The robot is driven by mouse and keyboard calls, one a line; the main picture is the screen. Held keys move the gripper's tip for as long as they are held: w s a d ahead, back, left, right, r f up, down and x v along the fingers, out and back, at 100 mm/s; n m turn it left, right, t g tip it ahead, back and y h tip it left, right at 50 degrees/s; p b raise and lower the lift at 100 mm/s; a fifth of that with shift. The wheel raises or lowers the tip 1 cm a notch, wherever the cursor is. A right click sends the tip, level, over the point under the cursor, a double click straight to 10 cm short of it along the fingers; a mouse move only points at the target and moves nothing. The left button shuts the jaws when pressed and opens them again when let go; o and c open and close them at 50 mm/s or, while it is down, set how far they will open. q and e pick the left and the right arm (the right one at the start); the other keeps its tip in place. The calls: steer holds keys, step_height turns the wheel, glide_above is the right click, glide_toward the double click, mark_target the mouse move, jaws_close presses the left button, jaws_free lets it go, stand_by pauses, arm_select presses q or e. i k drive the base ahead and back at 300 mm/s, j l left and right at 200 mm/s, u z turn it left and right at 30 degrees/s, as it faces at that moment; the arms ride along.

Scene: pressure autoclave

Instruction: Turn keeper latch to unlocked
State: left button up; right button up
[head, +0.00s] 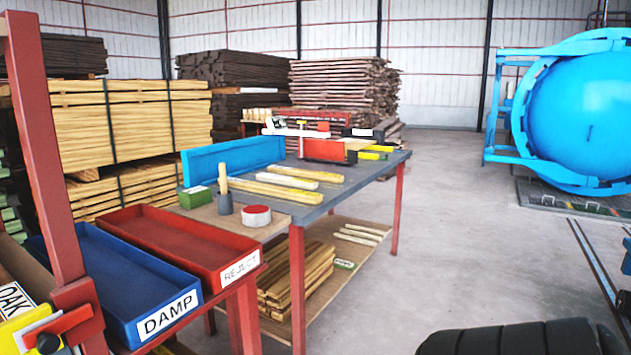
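The blue pressure autoclave (585,120) stands at the far right, cut off by the picture's right edge. Its large domed door faces the room inside a heavy blue ring (524,125). A blue bracket frame (500,105) stands out at its left side. I cannot make out the keeper latch from here. Neither of my grippers shows in the head view.
A workbench (360,185) with wood strips stands in the middle. Red (180,240) and blue (120,285) trays, labelled REJECT and DAMP, are at front left. Timber stacks (110,125) line the back. Open floor (460,230) lies right of the bench. A black ribbed object (515,340) fills the bottom right.

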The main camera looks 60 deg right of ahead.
mark_target(46, 341)
steer(key=l, duration=0.55)
steer(key=i+l+z, duration=0.1)
steer(key=l, duration=1.05)
steer(key=i+l+z, duration=0.1)
steer(key=l, duration=1)
steer(key=i+l+z, duration=0.1)
steer(key=l, duration=0.45)
steer(key=i+l+z, duration=0.1)
steer(key=i+l, duration=0.2)
steer(key=l, duration=0.2)
steer(key=i+l, duration=0.35)
steer(key=l, duration=0.15)
steer(key=i+l+z, duration=0.1)
steer(key=i+l, duration=0.2)
steer(key=i, duration=0.05)
